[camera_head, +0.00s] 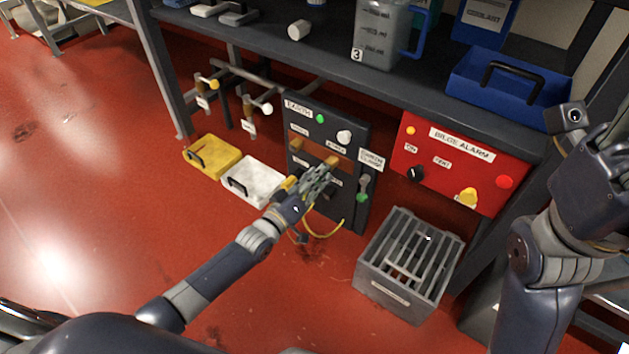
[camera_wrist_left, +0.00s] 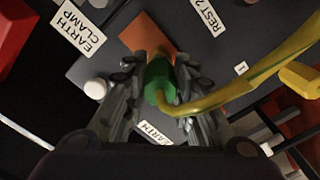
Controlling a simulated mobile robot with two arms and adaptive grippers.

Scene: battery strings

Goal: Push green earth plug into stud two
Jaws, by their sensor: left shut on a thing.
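My left gripper (camera_head: 322,178) is at the dark earth panel (camera_head: 357,137), in front of its lower middle. In the left wrist view my left gripper (camera_wrist_left: 160,85) is shut on the green earth plug (camera_wrist_left: 158,78), with a finger on each side. A yellow cable (camera_wrist_left: 215,98) runs from the plug to the right. The plug's far end overlaps an orange-brown plate (camera_wrist_left: 143,35) on the panel; I cannot tell if they touch. No stud marked two is readable. Part of my right gripper (camera_head: 603,150) shows at the right edge, away from the panel; its fingertips are unclear.
A red bilge alarm box (camera_head: 450,178) is mounted right of the panel. A grey slatted crate (camera_head: 372,285) stands on the floor below it. Yellow (camera_head: 222,147) and white (camera_head: 238,190) trays lie left. A dark shelf (camera_head: 300,55) runs above. The red floor at left is clear.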

